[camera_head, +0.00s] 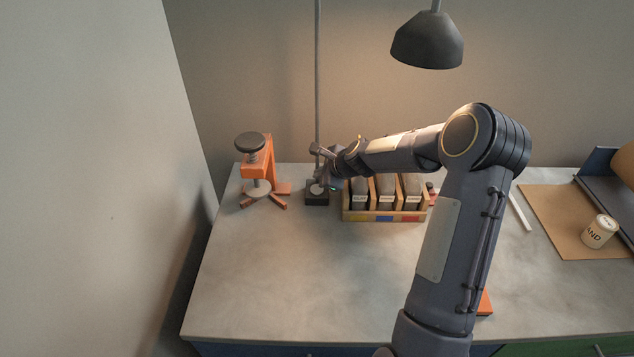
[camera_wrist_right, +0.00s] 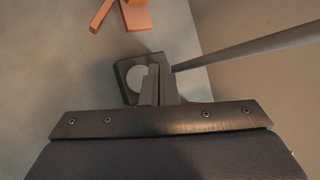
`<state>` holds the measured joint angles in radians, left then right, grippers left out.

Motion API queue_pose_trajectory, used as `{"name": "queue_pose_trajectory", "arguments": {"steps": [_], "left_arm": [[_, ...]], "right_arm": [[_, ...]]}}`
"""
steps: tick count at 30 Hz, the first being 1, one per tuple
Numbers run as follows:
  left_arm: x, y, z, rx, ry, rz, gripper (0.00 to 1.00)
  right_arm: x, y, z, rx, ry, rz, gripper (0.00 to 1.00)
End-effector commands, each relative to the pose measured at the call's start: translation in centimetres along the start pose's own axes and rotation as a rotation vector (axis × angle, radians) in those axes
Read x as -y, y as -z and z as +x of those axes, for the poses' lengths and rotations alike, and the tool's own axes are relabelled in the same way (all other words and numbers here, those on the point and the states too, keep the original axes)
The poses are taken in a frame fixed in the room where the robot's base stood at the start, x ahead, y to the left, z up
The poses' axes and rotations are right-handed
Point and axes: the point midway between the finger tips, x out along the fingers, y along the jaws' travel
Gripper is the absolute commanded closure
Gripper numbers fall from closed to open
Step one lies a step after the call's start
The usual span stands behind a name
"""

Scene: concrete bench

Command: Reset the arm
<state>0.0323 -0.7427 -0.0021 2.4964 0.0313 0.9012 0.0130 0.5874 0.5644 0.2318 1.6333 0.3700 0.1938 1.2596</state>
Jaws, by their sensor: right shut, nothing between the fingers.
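My right arm (camera_head: 465,220) reaches up from the bottom of the head view and bends left across the bench. My right gripper (camera_head: 318,170) is beside the lamp pole, above a small black base (camera_head: 317,200) with a pale round disc. In the right wrist view my gripper's fingers (camera_wrist_right: 158,85) are together and empty, in front of the black base (camera_wrist_right: 125,70) and its pale disc (camera_wrist_right: 137,78). The fingers hide part of the disc; I cannot tell whether they touch it. My left gripper is not in view.
An orange clamp-like stand (camera_head: 257,165) is left of the base. A wooden rack (camera_head: 385,215) with several dark labelled blocks is just right of it. The lamp pole (camera_head: 318,80) rises behind. A labelled can (camera_head: 599,231) stands on a brown board (camera_head: 560,215). The front-left bench (camera_head: 290,280) is clear.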

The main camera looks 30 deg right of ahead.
Motion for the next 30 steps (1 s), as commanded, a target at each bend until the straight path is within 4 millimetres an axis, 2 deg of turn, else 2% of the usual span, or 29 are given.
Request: {"name": "queue_pose_trajectory", "arguments": {"steps": [1,5,20,23,26,29,30], "left_arm": [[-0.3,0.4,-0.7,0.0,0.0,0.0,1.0],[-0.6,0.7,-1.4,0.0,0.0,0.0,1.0],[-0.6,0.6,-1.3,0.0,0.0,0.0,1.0],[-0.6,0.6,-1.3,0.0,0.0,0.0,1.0],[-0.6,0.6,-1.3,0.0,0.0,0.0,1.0],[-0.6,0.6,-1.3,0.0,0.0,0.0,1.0],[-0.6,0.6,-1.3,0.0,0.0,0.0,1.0]], "right_arm": [[0.5,-0.5,-0.7,0.0,0.001,-0.001,1.0],[1.0,-1.0,-1.4,0.001,0.001,-0.001,1.0],[1.0,-1.0,-1.4,0.001,0.001,-0.001,1.0],[1.0,-1.6,-2.1,0.005,-0.002,-0.035,1.0],[0.4,-3.5,-4.5,0.02,-0.019,-0.156,1.0],[-1.2,-6.3,-8.7,0.045,-0.05,-0.372,1.0],[-2.2,-7.3,-10.7,0.056,-0.065,-0.475,1.0]]}}
